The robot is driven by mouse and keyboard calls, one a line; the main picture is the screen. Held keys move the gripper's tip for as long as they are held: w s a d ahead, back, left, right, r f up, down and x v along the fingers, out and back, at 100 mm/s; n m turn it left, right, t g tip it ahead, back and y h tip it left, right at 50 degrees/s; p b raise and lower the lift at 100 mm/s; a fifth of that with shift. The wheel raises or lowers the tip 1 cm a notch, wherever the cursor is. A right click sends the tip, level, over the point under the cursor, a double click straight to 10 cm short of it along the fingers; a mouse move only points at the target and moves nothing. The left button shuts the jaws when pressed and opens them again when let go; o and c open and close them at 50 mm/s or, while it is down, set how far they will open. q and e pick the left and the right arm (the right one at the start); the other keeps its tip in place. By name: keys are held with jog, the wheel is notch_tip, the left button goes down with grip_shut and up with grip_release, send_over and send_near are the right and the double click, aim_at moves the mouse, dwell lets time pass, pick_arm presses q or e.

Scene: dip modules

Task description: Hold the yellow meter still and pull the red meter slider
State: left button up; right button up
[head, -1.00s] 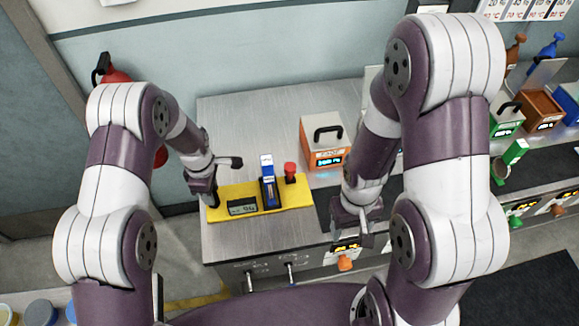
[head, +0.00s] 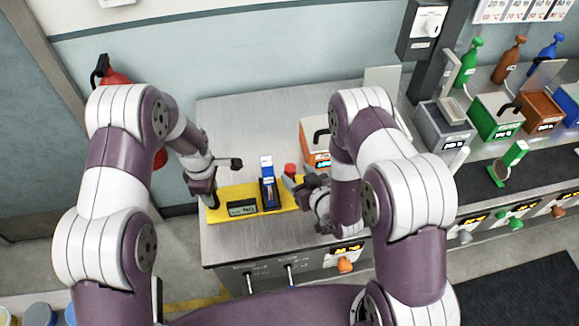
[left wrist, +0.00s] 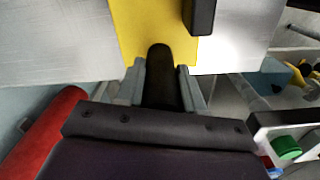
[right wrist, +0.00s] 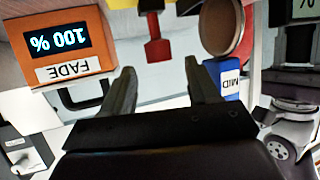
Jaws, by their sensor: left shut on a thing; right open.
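The yellow meter (head: 236,191) lies flat on the grey bench, with a dark display and an upright blue block (head: 267,168) on it. In the left wrist view my left gripper (left wrist: 162,72) is shut on a black handle at the end of the yellow meter (left wrist: 135,30). The red slider (head: 290,170) stands at the meter's right part. My right gripper (head: 300,183) is open beside it. In the right wrist view the red slider (right wrist: 157,50) shows ahead, between the open fingers (right wrist: 163,78) and apart from them. The blue block (right wrist: 231,82) reads MID.
An orange box (right wrist: 70,45) showing 100 % and labelled FADE stands just behind the right gripper. Green (head: 497,118) and brown (head: 540,108) boxes stand along the right bench. The bench top (head: 240,130) behind the meter is clear.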

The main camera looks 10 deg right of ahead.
aim_at(291, 169)
jog(key=x, duration=0.5)
jog(key=shift+w+a+f, duration=0.1)
jog(key=shift+w+f, duration=0.1)
jog(key=shift+w, duration=0.05)
grip_shut()
jog(key=s, duration=0.6)
jog(key=shift+s, duration=0.1)
grip_release()
